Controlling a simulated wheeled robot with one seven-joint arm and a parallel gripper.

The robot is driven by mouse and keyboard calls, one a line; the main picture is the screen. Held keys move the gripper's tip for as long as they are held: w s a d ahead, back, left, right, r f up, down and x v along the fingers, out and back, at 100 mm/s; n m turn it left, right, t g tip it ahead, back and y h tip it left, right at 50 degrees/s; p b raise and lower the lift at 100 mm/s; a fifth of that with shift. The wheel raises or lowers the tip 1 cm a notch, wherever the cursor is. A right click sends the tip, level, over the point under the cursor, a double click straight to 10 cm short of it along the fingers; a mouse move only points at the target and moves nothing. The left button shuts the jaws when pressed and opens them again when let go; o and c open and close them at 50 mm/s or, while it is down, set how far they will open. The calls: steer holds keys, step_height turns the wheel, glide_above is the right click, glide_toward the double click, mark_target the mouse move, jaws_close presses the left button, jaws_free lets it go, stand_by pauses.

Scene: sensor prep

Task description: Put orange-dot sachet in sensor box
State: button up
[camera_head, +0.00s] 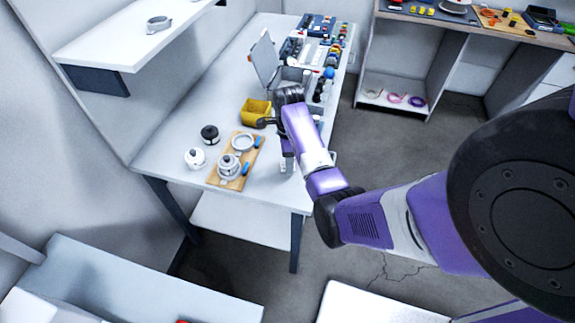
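A grey box with its lid raised (265,60) stands towards the back of the white table; it may be the sensor box. I cannot make out its contents. I cannot pick out any sachet with an orange dot; it may be hidden or too small. A yellow bin (254,113) sits in front of the box, and its inside is hard to see. My gripper (287,163) seems to point down over the table, right of the wooden board, partly hidden behind my purple forearm. Its fingers are too small to show whether they are open or hold anything.
A wooden board (227,183) holds round white devices and blue pieces. A white round device (195,158) and a black ring (210,134) lie left of it. Several small items crowd the table's back right. A white shelf (130,38) overhangs the left side. The front left table corner is clear.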

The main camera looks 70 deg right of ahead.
steer(key=shift+f, duration=0.95)
jaws_close()
steer(key=shift+r, duration=0.1)
